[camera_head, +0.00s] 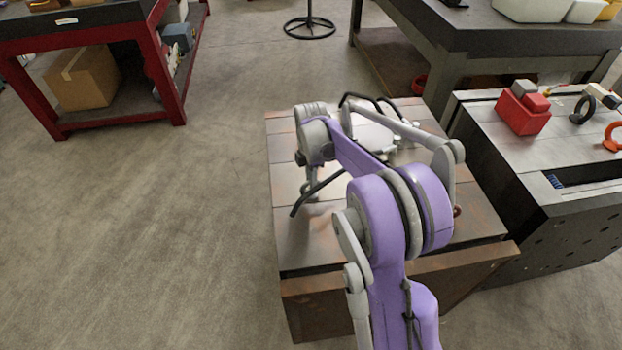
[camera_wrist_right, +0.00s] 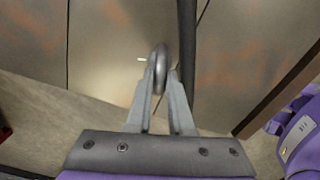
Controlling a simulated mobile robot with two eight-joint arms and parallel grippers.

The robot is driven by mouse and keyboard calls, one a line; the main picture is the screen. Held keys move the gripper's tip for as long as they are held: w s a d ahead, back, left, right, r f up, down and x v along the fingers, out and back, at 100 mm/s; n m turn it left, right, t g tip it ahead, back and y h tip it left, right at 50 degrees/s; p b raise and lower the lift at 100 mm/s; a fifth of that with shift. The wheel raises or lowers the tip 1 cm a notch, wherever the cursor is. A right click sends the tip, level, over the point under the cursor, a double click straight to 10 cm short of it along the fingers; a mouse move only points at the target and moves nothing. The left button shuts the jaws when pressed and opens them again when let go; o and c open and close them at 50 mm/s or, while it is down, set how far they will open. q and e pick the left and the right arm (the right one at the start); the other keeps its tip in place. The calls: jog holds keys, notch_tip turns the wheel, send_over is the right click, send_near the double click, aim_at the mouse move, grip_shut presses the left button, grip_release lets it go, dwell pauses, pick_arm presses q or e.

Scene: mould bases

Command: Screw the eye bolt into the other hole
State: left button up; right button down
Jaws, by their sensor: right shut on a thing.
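The mould base (camera_head: 345,243) is a rusty steel block with a plated top, below my right arm. My right gripper (camera_head: 309,186) is low over the left part of its top. In the right wrist view my right gripper (camera_wrist_right: 164,92) is shut on a grey eye bolt (camera_wrist_right: 159,62), its ring seen nearly edge-on between the fingertips. The bolt's shank is hidden, so I cannot tell whether it sits in a hole. No open hole shows clearly on the top. My left gripper is not in view.
A dark thin rod (camera_head: 318,192) slants beside the gripper. A red-framed bench (camera_head: 160,70) stands back left. The floor at left is clear.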

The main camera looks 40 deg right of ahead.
jog(key=shift+m, duration=0.4)
jog(key=m, duration=0.2)
jog(key=shift+f+m, duration=0.1)
jog(key=shift+m, duration=0.2)
jog(key=m, duration=0.4)
jog(key=shift+m, duration=1)
jog(key=shift+m+b, duration=0.35)
jog(key=shift+m, duration=0.75)
jog(key=m, duration=0.6)
jog(key=shift+m, duration=0.4)
